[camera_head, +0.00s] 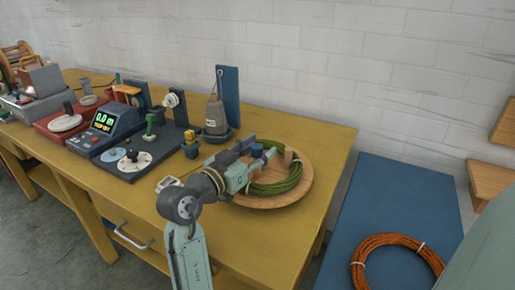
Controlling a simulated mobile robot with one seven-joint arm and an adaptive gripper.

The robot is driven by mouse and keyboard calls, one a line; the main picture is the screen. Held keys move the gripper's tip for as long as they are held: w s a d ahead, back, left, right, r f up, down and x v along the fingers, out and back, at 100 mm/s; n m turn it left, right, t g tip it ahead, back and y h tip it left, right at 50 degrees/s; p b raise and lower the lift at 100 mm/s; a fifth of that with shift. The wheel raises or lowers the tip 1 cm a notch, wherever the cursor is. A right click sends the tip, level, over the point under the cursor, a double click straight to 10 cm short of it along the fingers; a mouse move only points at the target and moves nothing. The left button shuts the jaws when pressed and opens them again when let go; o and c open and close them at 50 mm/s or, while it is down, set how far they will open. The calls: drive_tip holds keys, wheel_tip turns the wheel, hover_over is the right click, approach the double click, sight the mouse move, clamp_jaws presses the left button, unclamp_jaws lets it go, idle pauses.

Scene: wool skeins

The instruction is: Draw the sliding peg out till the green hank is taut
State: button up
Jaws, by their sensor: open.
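The green hank (290,184) lies in loops on a round wooden board (303,196) at the right end of the yellow table. A short wooden peg (288,156) stands up at the back of the hank. A small blue knob (257,150) shows at the board's back left; I cannot tell whether it is the sliding peg's. My gripper (257,156) is open over the board's left side, its fingers close to the knob. I cannot tell whether they touch it. My gripper and wrist hide the hank's left part.
A counter with a green display (104,121) and a crank plate (130,160) stand to the left. A grey weight (216,118) stands behind my gripper. An orange coil (397,240) lies on a blue surface (390,196) at the right. The table's front right is clear.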

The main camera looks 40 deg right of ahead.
drive_tip(key=shift+c, duration=0.5)
clamp_jaws()
